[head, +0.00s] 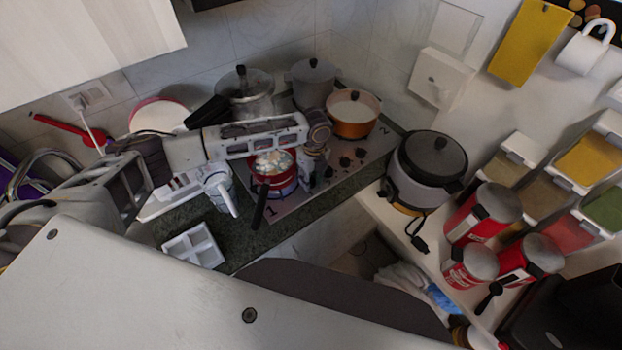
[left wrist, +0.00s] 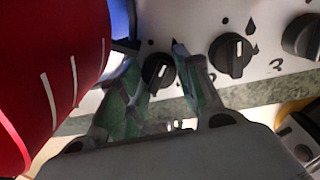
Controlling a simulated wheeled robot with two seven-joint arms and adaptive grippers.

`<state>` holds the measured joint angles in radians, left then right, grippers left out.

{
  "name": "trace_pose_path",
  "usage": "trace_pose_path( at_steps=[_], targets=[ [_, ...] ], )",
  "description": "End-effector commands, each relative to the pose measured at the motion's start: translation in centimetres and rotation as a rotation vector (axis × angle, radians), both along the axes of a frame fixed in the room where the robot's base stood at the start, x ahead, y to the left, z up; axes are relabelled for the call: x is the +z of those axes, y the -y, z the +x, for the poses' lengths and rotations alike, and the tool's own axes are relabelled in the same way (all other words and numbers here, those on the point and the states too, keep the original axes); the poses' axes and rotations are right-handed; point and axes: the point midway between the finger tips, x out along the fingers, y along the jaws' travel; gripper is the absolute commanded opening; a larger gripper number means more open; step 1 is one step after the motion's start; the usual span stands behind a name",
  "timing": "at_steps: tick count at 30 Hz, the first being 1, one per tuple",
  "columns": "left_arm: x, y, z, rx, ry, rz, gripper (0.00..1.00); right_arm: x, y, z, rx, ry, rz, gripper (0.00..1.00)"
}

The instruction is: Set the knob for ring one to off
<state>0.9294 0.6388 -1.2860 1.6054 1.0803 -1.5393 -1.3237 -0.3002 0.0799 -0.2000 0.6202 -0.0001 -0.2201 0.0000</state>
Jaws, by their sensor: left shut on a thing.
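The hob's black knobs stand in a row on the steel panel. The knob nearest the red pot (left wrist: 50,80) is a black one with a white line (left wrist: 157,70), and it sits between the fingers of my left gripper (left wrist: 168,80), which is shut on it. In the head view my left gripper (head: 315,158) reaches down beside the red pot (head: 274,175) at the knob row, and the held knob is hidden there. The pot stands on the ring by the mark "1", with a blue glow beneath it. My right gripper is not in view.
More knobs (left wrist: 231,55) stand to the right of the held one. An orange pot (head: 352,114) is on the ring by the mark "2". The red pot's black handle (head: 259,205) points toward the front. A cooker (head: 426,170) stands to the right.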

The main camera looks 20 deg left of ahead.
Motion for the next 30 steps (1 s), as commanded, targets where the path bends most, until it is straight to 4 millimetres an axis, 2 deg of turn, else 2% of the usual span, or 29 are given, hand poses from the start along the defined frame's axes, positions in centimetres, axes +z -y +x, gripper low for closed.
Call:
trace_pose_path(
  at_steps=[18, 30],
  targets=[
    [0.07, 0.04, 0.21, 0.516, 0.0, -0.001, 0.1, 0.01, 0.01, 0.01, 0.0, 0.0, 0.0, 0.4],
    [0.11, 0.01, 0.31, 0.685, 0.002, -0.002, 0.1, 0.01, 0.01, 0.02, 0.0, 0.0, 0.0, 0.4]
  ],
)
